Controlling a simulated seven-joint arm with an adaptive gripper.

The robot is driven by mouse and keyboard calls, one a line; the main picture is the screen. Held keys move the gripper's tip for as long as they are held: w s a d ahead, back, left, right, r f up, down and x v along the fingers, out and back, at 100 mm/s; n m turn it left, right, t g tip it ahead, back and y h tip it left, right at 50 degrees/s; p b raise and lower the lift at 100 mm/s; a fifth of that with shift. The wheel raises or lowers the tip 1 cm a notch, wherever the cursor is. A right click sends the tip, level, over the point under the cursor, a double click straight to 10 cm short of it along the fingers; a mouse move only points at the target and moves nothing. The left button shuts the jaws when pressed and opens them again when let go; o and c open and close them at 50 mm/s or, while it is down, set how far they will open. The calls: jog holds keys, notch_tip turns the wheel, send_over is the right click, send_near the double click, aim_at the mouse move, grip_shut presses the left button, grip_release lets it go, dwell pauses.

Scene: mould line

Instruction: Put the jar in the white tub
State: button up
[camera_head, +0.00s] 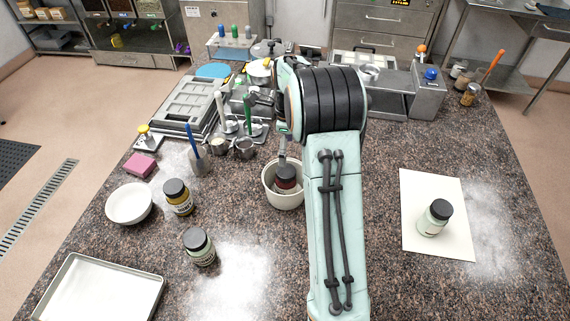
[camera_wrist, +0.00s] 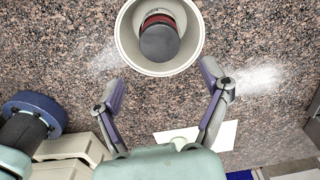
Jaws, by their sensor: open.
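The white tub (camera_head: 270,194) stands on the speckled counter near its middle. A jar with a black lid and dark red body (camera_head: 287,184) is inside it, lid up. In the wrist view, the tub (camera_wrist: 126,44) is at the top centre, and the jar's dark lid (camera_wrist: 159,43) faces the camera. My gripper (camera_wrist: 162,80) is open and empty, its two fingers apart at the near side of the tub and clear of the jar. In the head view my arm covers much of the gripper.
A metal tray (camera_head: 100,294) lies front left. Another pale jar (camera_head: 434,219) stands on a white sheet (camera_head: 422,185) at right. Tools and equipment crowd the back.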

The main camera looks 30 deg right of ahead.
jog(key=shift+a+r, duration=0.1)
jog(key=shift+r, duration=0.3)
jog(key=s+a+r+n, duration=0.8)
jog(key=s+a+n, duration=0.2)
jog(key=a+n, duration=0.3)
jog(key=s+a+n, duration=0.4)
jog(key=s+n, duration=0.3)
jog(key=s, duration=0.1)
jog(key=s+a+n, duration=0.4)
jog(key=s+n, duration=0.4)
jog(key=shift+s+f+y, duration=0.4)
